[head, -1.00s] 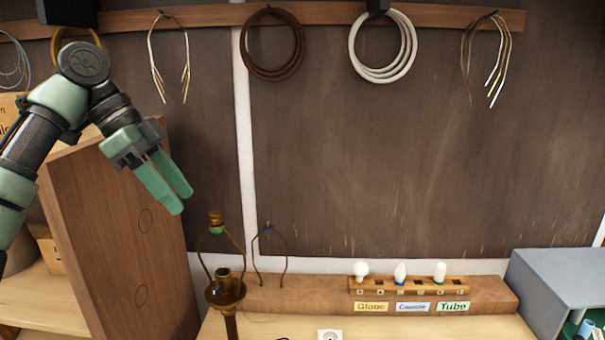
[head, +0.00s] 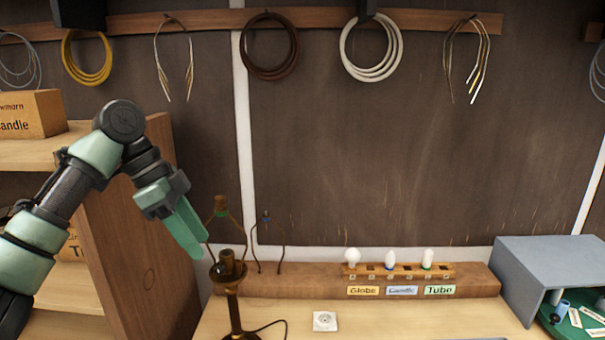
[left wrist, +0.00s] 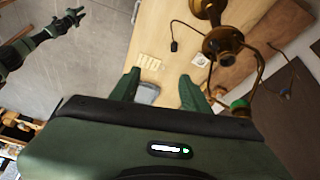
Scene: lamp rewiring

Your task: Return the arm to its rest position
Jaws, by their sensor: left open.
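My left gripper (head: 186,232) hangs at the end of its bent arm, fingers pointing down, left of the brass lamp (head: 229,270) in the head view. Its fingers overlap the left side of the lamp's harp in the picture; I cannot tell whether they touch. In the left wrist view the two green fingers (left wrist: 160,90) stand apart with nothing held between them. The lamp (left wrist: 222,42) shows there to the right of the fingers. Another arm with a small gripper (left wrist: 74,16), seemingly my right one, shows at top left; its jaws are too small to judge.
A wooden shelf unit (head: 130,230) stands close behind my left arm. A bulb rack (head: 400,271) with three bulbs, a white socket plate (head: 325,321) and a grey open box (head: 550,275) are on the right. Wire coils (head: 371,46) hang on the wall rail.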

